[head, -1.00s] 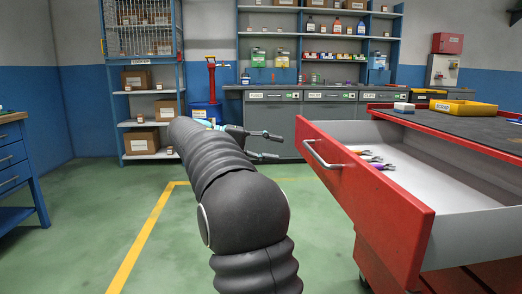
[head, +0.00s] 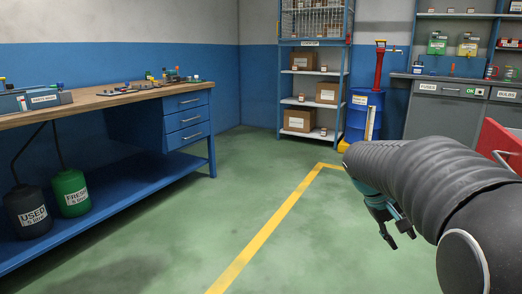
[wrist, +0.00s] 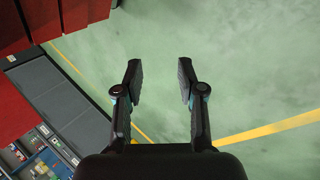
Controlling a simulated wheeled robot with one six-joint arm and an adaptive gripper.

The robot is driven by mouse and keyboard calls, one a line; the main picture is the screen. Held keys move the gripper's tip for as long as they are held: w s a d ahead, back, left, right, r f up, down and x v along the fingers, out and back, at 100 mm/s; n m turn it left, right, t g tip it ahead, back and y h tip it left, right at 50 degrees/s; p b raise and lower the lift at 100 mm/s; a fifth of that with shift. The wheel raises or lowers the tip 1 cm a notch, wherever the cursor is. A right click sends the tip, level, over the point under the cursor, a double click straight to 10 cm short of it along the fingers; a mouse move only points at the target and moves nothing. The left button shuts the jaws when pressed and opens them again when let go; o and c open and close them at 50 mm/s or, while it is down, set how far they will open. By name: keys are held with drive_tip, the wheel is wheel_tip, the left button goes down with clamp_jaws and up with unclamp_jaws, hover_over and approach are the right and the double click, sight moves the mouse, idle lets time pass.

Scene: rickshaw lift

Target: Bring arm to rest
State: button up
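My gripper (wrist: 159,85) is open and empty in the wrist view, with its two dark fingers apart over bare green floor. In the head view my gripper (head: 402,238) hangs low at the right, partly hidden behind my dark ribbed arm, which reaches in from the right edge. Nothing is between the fingers.
A blue workbench (head: 190,101) with small items on top stands at the left. A blue shelf rack (head: 300,89) with boxes and a blue drum (head: 364,115) stand at the back. Part of a red drawer (head: 497,143) shows at the right edge. The green floor (head: 240,200) between is clear.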

drive_tip(key=s+a+r+t+y+p, duration=0.1)
drive_tip(key=s+a+t+y+p, duration=0.1)
drive_tip(key=s+a, duration=0.6)
drive_tip(key=s+a+t+y+p, duration=0.2)
drive_tip(key=s+a, duration=0.6)
drive_tip(key=s, duration=0.4)
drive_tip(key=shift+s+a+r+m+t+y, duration=0.35)
drive_tip(key=shift+t+y, duration=0.55)
drive_tip(key=shift+y, duration=0.3)
